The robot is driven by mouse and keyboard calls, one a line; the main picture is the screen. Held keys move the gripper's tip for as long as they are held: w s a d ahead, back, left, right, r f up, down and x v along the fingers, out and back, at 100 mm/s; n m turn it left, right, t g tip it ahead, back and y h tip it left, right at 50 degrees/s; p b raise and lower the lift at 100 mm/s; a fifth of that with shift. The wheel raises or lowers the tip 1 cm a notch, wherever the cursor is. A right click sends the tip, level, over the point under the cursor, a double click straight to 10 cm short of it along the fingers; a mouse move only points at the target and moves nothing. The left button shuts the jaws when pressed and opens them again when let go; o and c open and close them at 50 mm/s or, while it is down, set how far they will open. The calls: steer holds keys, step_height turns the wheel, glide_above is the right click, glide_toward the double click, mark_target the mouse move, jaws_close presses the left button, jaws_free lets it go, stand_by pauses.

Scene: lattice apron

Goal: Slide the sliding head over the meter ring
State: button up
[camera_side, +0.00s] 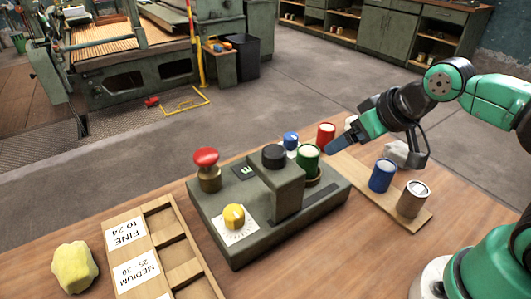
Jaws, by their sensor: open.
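A grey-green device (240,250) stands on the wooden table. A raised block, which looks like the sliding head (290,193), sits across its middle with a black knob (274,155) on top. A green cup (308,157) with a pale top stands at the device's far right end, just beyond the block. My gripper (376,152) is to the right of the device, above the board with cups. Its fingers are apart, with nothing seen held between them.
The device carries a red mushroom button (206,158) and a yellow knob (234,216). Blue, red and metal-coloured cups stand along a wooden board (360,172). A labelled wooden tray (150,262) and a yellow lump (74,268) lie at left. Bare table shows at front right.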

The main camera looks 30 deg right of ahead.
steer(key=shift+c, duration=0.3)
step_height(320, 180, up, 6)
steer(key=n+g, duration=0.7)
steer(key=n, duration=0.2)
glide_above(275, 149)
steer(key=shift+f, duration=2.8)
jaws_close()
